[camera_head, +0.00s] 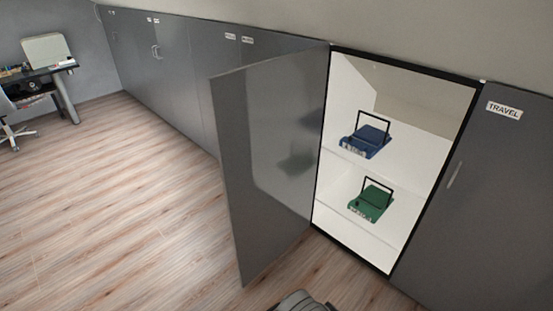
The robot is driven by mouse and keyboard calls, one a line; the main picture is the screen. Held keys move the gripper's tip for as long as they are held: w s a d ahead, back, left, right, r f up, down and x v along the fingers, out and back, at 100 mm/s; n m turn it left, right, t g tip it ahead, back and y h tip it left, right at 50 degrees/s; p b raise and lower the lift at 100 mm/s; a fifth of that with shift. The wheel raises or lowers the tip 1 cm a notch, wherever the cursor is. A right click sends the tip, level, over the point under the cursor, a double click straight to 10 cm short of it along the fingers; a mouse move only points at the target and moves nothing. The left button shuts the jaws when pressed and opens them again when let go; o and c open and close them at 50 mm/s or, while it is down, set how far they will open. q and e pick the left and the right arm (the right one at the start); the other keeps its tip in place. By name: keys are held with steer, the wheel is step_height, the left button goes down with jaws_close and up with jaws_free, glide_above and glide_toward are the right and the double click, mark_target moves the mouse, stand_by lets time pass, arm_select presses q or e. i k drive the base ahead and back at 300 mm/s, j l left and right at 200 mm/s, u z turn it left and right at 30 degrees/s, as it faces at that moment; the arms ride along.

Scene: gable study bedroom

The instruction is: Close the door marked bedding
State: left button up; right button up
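A dark grey cabinet door (265,150) stands wide open, swung out into the room from the left edge of the cabinet opening. Its glossy face toward me has no label that I can see, so I cannot read which door it is. The open cabinet (394,160) has white inside walls and shelves in a black frame. A blue case with a black handle (372,141) sits on the upper shelf and a green one (371,204) on the lower shelf. Neither of my grippers can be made out; only a dark grey part of me shows at the bottom edge.
The shut door at right is marked TRAVEL (504,110) and has a bar handle. More shut grey doors (175,75) with small labels run along the wall at left. A desk and chair stand far left. The wooden floor (110,200) is clear.

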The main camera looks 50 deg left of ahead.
mark_target(267, 115)
steer(key=k+j, duration=0.1)
steer(key=j, duration=0.95)
steer(key=k+j+z, duration=0.1)
steer(key=j, duration=0.45)
steer(key=k+j, duration=0.15)
steer(key=j, duration=0.35)
steer(key=k+j, duration=0.1)
steer(key=j, duration=0.45)
steer(key=k+j+z, duration=0.1)
steer(key=j, duration=0.45)
steer(key=i+j, duration=0.1)
steer(key=j, duration=0.45)
steer(key=i+j, duration=0.1)
steer(key=j, duration=0.45)
steer(key=i+j, duration=0.1)
steer(key=j, duration=0.4)
steer(key=j+z, duration=0.2)
steer(key=j, duration=0.25)
